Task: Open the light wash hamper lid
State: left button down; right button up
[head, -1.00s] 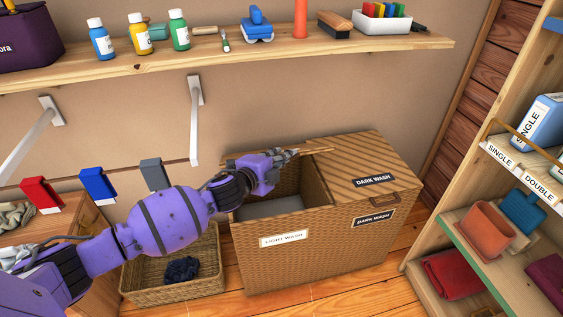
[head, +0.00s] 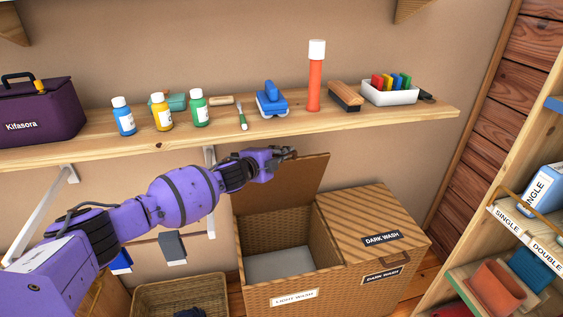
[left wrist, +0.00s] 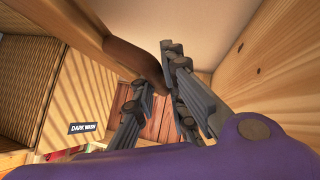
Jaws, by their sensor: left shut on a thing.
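The woven hamper (head: 345,290) stands on the floor with its light wash side on the left, marked by a white label (head: 294,298). The light wash lid (head: 300,185) is raised and stands roughly upright at the back of the opening. The compartment below it is exposed, with a grey bottom (head: 282,263). My left gripper (head: 290,153) is shut on the lid at its upper edge. The fingers (left wrist: 156,85) close around a brown part of the lid (left wrist: 130,52) in the left wrist view. The dark wash lid (head: 365,222) is closed. My right gripper is out of view.
A wall shelf (head: 300,130) runs just above my left gripper, carrying bottles (head: 124,118), a blue brush (head: 271,101) and an orange tube (head: 314,85). A wicker basket (head: 180,295) stands left of the hamper. A shelving unit (head: 470,250) stands at the right.

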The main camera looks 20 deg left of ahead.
pick_arm(q)
jog(key=shift+w+a+r, duration=0.15)
jog(key=shift+w+a, duration=0.05)
jog(key=shift+w, duration=0.1)
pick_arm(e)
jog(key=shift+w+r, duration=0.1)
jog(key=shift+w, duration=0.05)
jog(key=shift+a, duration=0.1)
pick_arm(q)
jog(key=c, duration=1.8)
grip_release()
jog(key=shift+o, duration=0.2)
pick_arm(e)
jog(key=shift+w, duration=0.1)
pick_arm(q)
jog(key=v, duration=1.2)
